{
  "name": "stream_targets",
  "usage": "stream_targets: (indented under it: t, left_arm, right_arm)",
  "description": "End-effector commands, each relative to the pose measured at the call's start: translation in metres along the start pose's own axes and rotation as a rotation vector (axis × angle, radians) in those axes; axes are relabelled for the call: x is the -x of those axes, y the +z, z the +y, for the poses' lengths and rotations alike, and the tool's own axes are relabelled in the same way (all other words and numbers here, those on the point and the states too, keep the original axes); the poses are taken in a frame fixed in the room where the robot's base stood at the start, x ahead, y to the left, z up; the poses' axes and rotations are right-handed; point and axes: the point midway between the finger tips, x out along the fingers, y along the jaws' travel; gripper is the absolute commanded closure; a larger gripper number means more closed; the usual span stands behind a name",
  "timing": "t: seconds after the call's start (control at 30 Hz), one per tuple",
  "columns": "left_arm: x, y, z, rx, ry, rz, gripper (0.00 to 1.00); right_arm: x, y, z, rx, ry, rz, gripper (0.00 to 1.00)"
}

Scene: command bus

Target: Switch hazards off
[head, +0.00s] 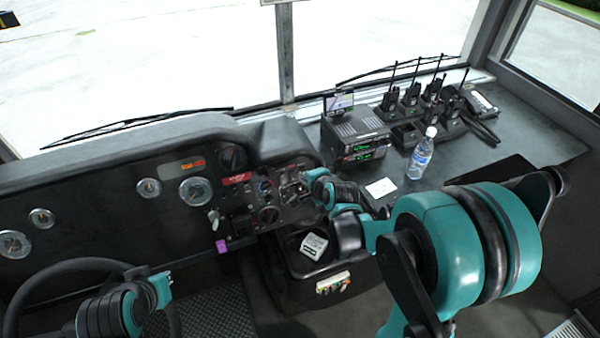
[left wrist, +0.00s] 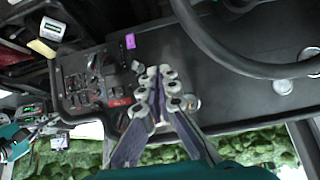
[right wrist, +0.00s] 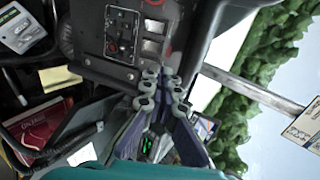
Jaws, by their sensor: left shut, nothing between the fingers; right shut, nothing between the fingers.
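The black switch panel (head: 265,212) with knobs, toggles and a red label (head: 236,178) sits in the middle of the dashboard. It also shows in the left wrist view (left wrist: 85,85), and part of it in the right wrist view (right wrist: 122,38). I cannot tell which switch is the hazard one. My right gripper (head: 300,187) is shut and empty at the panel's right part, hiding some of it; I cannot tell if it touches. In the right wrist view its fingertips (right wrist: 161,76) are together. My left gripper (head: 163,284) is shut and empty by the steering wheel.
The steering wheel (head: 70,264) is at the lower left. Right of the panel stand a radio unit (head: 355,140), several handheld radios (head: 411,97), a water bottle (head: 421,155) and a white card (head: 381,187). A tray with a white box (head: 313,245) lies below the panel.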

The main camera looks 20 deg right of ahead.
Motion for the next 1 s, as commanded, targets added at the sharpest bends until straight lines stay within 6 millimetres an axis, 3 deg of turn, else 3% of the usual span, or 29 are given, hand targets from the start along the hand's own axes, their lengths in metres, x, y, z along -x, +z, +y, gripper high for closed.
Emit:
stream_targets:
  t: [0.03, 0.2, 0.87, 1.0]
  left_arm:
    - [0.006, -0.004, 0.0, 0.0, 0.0, 0.0, 1.0]
    - [0.011, -0.007, 0.0, 0.0, 0.0, 0.0, 1.0]
    - [0.011, -0.007, 0.0, 0.0, 0.0, 0.0, 1.0]
    - [0.011, -0.008, 0.0, 0.0, 0.0, 0.0, 1.0]
  right_arm:
    - [0.012, 0.0, -0.003, 0.0, 0.0, 0.001, 1.0]
    - [0.029, 0.0, -0.004, 0.0, 0.0, 0.0, 1.0]
    - [0.034, 0.001, -0.003, 0.005, 0.001, -0.001, 1.0]
    - [0.048, 0.008, -0.004, 0.111, 0.023, -0.006, 1.0]
